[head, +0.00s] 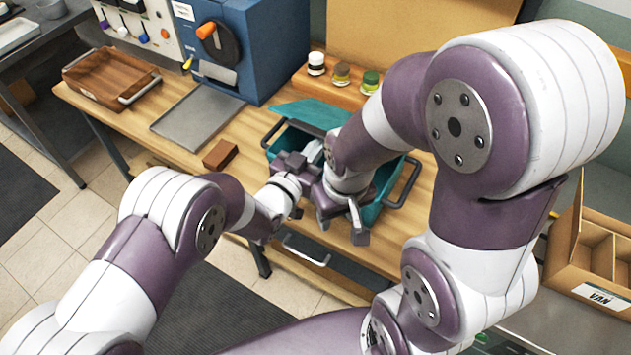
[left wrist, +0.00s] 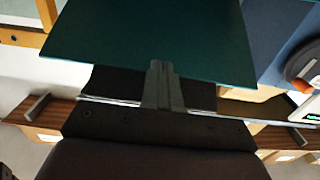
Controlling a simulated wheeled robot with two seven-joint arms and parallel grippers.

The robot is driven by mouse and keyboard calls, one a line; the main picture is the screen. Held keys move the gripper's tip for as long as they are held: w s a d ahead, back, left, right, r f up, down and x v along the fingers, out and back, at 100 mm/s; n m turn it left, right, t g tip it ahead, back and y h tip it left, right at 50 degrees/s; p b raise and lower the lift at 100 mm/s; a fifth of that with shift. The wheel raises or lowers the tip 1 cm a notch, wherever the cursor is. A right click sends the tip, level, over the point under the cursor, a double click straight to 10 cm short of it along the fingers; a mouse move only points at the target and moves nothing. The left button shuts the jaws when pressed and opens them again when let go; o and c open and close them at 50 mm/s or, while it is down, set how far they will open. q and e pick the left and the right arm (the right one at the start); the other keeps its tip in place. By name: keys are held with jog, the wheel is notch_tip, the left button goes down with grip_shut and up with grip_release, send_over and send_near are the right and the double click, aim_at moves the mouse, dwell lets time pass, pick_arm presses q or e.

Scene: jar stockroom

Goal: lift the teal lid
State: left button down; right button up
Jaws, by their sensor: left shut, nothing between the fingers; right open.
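The teal lid (head: 308,112) is a flat panel at the back of a teal bin with dark handles (head: 392,192), on the wooden bench. In the left wrist view the lid (left wrist: 150,40) fills the top, just beyond my fingertips. My left gripper (head: 305,158) is over the bin, in front of the lid. It also shows in the left wrist view (left wrist: 162,75), shut and empty; I cannot tell whether it touches the lid. My right gripper (head: 341,228) is open, pointing down near the bin's front edge. My arms hide much of the bin.
A brown block (head: 220,154), a grey tray (head: 182,132) and a wooden tray (head: 88,76) lie left of the bin. A blue machine (head: 262,50) and a rack of small jars (head: 340,82) stand behind. A divided cardboard box (head: 570,240) is at right.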

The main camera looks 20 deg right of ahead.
aim_at(319, 137)
pick_arm(q)
jog(key=shift+w+d+r+p, duration=0.25)
jog(key=shift+d+r, duration=0.1)
jog(key=shift+r, duration=0.3)
jog(key=shift+w+d+r+p, duration=0.1)
jog(key=shift+w+d+r, duration=0.15)
jog(key=shift+r, duration=0.35)
jog(key=shift+d, duration=0.1)
jog(key=shift+w+d+r+b, duration=0.35)
jog(key=shift+w+d+r, duration=0.3)
jog(key=shift+d, duration=0.2)
jog(key=shift+w+d+r+b, duration=0.3)
jog(key=shift+w+d+r, duration=0.25)
jog(key=shift+d, duration=0.25)
jog(key=shift+w, duration=0.1)
jog(key=shift+b+x, duration=0.5)
jog(key=shift+x, duration=0.3)
jog(key=shift+w+d+r+b, duration=0.3)
jog(key=shift+w+d, duration=0.15)
jog(key=shift+d, duration=0.1)
jog(key=shift+w+d+r+b, duration=0.25)
jog(key=shift+w+d, duration=0.15)
jog(key=shift+d, duration=0.15)
